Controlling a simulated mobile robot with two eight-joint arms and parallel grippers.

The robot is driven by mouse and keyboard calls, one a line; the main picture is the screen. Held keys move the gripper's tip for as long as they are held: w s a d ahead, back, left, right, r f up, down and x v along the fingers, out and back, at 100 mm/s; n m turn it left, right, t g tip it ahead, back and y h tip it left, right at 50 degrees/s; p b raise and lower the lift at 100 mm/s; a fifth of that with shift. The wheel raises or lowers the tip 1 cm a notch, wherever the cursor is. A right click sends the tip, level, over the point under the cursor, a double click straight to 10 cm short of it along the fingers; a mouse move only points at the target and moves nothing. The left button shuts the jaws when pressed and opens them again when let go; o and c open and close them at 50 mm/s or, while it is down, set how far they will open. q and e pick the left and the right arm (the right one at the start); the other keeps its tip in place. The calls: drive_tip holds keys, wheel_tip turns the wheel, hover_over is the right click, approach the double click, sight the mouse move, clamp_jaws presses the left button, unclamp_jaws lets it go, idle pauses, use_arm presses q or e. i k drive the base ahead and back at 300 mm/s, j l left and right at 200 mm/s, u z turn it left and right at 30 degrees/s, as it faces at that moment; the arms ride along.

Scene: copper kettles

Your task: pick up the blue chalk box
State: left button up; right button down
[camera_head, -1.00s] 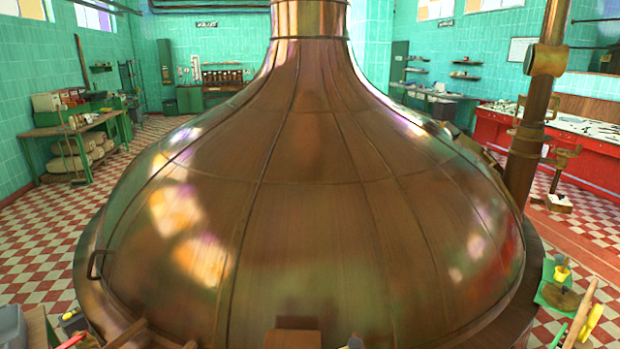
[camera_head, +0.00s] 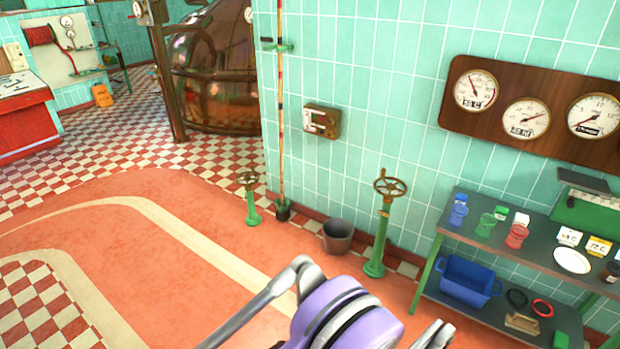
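No thing is clearly a blue chalk box. A small blue-and-white item (camera_head: 460,199) sits at the left end of the bench top, behind a blue cup (camera_head: 457,215); it is too small to tell what it is. A larger open blue bin (camera_head: 468,281) stands on the lower shelf. Purple and grey links of my own arm show at the bottom middle, below and left of the bench. Neither gripper's fingers are visible.
The bench (camera_head: 540,248) also holds a green cup (camera_head: 485,226), a red cup (camera_head: 517,236), cards and a white plate (camera_head: 571,260). A green valve stand (camera_head: 379,235) and a dark bucket (camera_head: 338,237) stand left of it. Open floor (camera_head: 150,260) lies at left.

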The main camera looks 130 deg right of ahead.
sight(461, 199)
drive_tip(key=z, duration=5.3)
drive_tip(key=i+l+z, duration=0.15)
drive_tip(key=i, duration=0.7)
drive_tip(key=i+z, duration=0.1)
drive_tip(key=i, duration=0.7)
drive_tip(key=i+j+z, duration=0.15)
drive_tip(key=i, duration=0.7)
drive_tip(key=i+j+z, duration=0.15)
drive_tip(key=i, duration=0.7)
